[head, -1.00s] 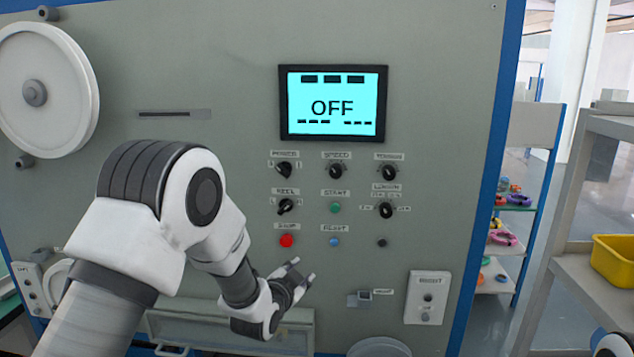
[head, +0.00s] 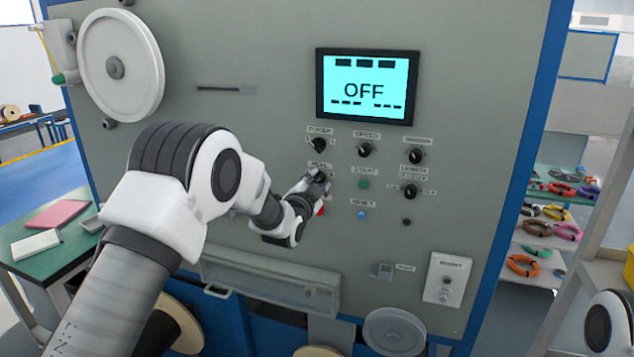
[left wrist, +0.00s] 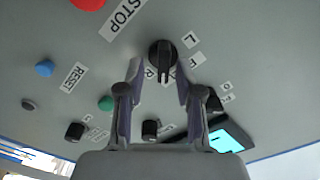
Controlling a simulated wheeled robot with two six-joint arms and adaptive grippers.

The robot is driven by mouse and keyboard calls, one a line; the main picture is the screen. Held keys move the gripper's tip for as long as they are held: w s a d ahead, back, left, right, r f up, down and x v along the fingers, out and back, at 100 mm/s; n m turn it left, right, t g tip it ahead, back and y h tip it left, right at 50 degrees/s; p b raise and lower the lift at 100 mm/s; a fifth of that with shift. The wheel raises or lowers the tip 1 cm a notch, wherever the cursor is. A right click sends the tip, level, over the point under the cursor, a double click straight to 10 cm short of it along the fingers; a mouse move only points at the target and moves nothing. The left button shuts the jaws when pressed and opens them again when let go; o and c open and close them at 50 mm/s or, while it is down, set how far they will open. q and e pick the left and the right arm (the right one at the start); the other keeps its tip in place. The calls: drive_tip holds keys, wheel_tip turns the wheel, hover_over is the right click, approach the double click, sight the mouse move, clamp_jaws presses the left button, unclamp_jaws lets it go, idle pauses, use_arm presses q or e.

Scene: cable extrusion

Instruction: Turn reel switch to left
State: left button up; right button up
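The reel switch (left wrist: 161,52) is a black rotary knob with a light pointer line, with R and L marked beside it, in the left wrist view. My left gripper (left wrist: 159,80) is open, with one finger on each side of the knob's near part. Whether the fingers touch the knob I cannot tell. In the head view my left gripper (head: 318,184) is at the panel, below the power switch (head: 318,145), and mostly hides the reel switch. My right gripper is out of view.
The red stop button (left wrist: 88,3) and blue reset button (left wrist: 45,68) are near the gripper. The speed knob (head: 365,149) and green start button (head: 364,184) lie to the right in the head view. The screen (head: 366,88) reads OFF.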

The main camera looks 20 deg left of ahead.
use_arm(q)
drive_tip(key=shift+a+f, duration=0.1)
drive_tip(key=shift+a, duration=0.05)
clamp_jaws()
drive_tip(key=shift+a+f, duration=0.1)
